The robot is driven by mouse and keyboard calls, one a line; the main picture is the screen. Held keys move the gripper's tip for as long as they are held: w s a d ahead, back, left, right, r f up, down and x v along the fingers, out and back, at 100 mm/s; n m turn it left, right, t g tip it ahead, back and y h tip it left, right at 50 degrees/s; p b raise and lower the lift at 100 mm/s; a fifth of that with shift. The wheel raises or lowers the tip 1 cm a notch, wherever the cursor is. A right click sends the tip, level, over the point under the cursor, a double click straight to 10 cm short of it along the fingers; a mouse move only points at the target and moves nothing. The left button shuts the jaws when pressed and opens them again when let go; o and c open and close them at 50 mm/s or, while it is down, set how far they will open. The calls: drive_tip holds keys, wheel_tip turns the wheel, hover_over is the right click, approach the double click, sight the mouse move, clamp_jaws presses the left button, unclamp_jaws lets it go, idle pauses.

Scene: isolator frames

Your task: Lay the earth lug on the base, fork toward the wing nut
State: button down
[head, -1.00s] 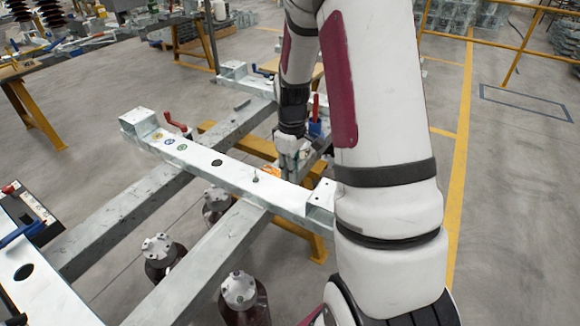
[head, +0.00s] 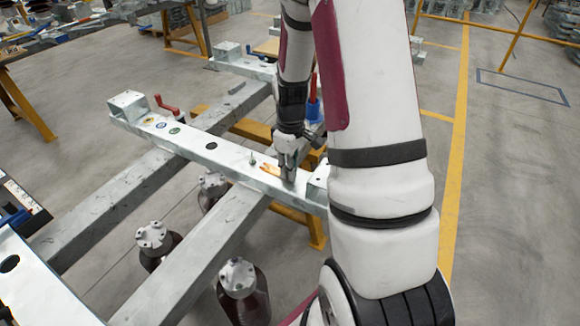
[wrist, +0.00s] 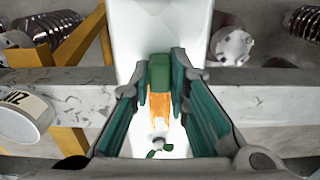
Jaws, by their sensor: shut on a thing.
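My gripper (head: 286,178) is over the right part of the galvanized base (head: 222,154). In the wrist view my gripper (wrist: 160,88) is shut on the earth lug (wrist: 160,103), with a teal finger on each side. The lug has a green sleeve and a flat orange-copper body, which also shows in the head view (head: 270,169). The wing nut (wrist: 158,140) stands on the base just beyond the copper end. It is a small upright piece left of the lug in the head view (head: 252,160). The fork's prongs are not clear. I cannot tell whether the lug touches the base.
Upright end brackets stand at the base's left end (head: 128,105) and right end (head: 318,182). A red-handled clamp (head: 166,106) is at the left end, and a red and blue tool (head: 314,100) stands behind my gripper. Dark insulators with grey caps (head: 238,276) are below.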

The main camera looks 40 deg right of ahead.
drive_tip(key=shift+f, duration=0.2)
idle(0.6)
drive_tip(key=c, duration=1.4)
unclamp_jaws()
drive_tip(key=shift+c, duration=0.2)
drive_tip(key=s+a+r+p, duration=0.1)
drive_tip(key=a+r, duration=0.1)
drive_tip(key=r, duration=0.7)
drive_tip(key=s+a+r+p, duration=0.1)
drive_tip(key=a+r, duration=0.2)
drive_tip(key=r, duration=0.7)
drive_tip(key=s+a+r+m+t+p, duration=0.2)
drive_tip(key=s+a+r+p, duration=0.1)
drive_tip(key=s+a+r, duration=0.4)
drive_tip(key=s+a+r+m+t+p, duration=0.2)
drive_tip(key=s+a+r, duration=0.5)
drive_tip(key=s, duration=0.6)
drive_tip(key=shift+s+a+r+p, duration=0.2)
drive_tip(key=shift+a+r+p, duration=0.15)
drive_tip(key=shift+r+p, duration=0.35)
